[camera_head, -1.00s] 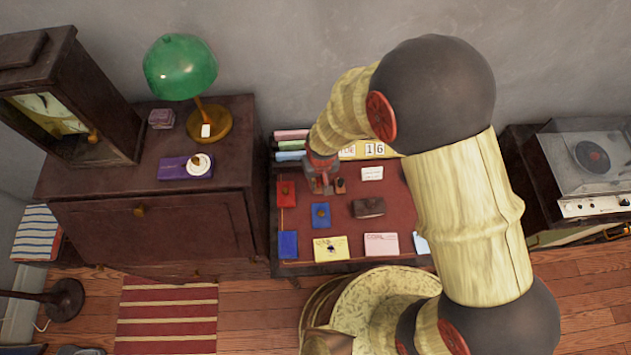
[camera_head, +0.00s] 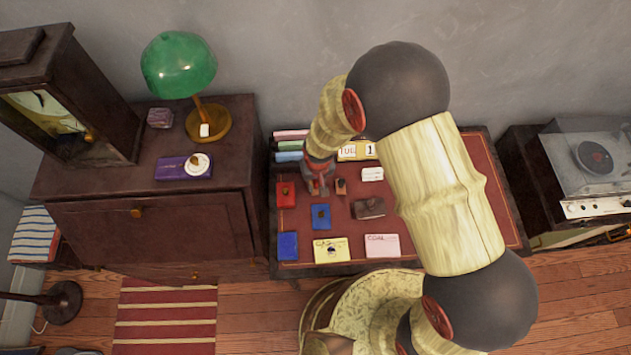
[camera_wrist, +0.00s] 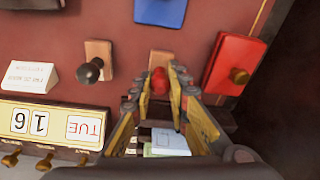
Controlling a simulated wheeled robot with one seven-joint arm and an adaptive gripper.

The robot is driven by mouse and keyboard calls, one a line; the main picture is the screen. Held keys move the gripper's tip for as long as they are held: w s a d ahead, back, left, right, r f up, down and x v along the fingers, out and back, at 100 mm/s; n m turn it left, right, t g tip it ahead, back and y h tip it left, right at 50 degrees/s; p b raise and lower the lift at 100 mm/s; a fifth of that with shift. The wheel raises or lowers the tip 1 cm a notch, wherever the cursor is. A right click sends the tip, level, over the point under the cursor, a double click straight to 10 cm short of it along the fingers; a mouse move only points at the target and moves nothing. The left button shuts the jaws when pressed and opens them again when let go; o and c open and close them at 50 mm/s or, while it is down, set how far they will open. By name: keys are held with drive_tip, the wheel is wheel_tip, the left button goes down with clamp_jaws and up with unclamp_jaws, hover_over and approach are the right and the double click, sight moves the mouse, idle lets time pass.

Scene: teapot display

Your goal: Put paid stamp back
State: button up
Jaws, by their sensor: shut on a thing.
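The stamp with a red knob (camera_wrist: 158,80) is between my gripper's fingertips in the wrist view; no PAID lettering is readable on it. My gripper (camera_wrist: 167,78) is shut on this knob. A wooden block (camera_wrist: 165,58) shows just beyond the knob; I cannot tell whether the stamp rests on it or hangs just above. In the head view my gripper (camera_head: 319,186) is low at the back left of the red-topped desk (camera_head: 335,275), and hides most of the stamp. A second stamp with a black knob (camera_wrist: 90,71) stands on a wooden piece beside it.
A red box (camera_head: 286,194) is left of my gripper, blue boxes (camera_head: 320,216) (camera_head: 287,245) in front.

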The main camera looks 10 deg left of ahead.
drive_tip(key=o, duration=0.9)
drive_tip(key=shift+r, duration=0.1)
wheel_tip(320, 180, up, 12)
drive_tip(key=s+p, duration=0.1)
drive_tip(key=p, duration=0.1)
wheel_tip(320, 180, up, 10)
drive_tip(key=m+t, duration=0.1)
hover_over(317, 191)
drive_tip(key=w+d, duration=0.2)
drive_tip(key=d, duration=0.4)
drive_tip(key=s+d+r+m, duration=0.1)
drive_tip(key=d+r, duration=0.5)
drive_tip(key=r, duration=0.3)
drive_tip(key=s+d+r+m+t, duration=0.2)
drive_tip(key=s+d+r+t, duration=0.1)
drive_tip(key=s+d+r, duration=1)
drive_tip(key=shift+s+d+r+m+h, duration=0.3)
drive_tip(key=shift+s+d+r+m, duration=0.1)
drive_tip(key=shift+s+d, duration=0.2)
drive_tip(key=shift+w, duration=0.1)
drive_tip(key=shift+f, duration=0.1)
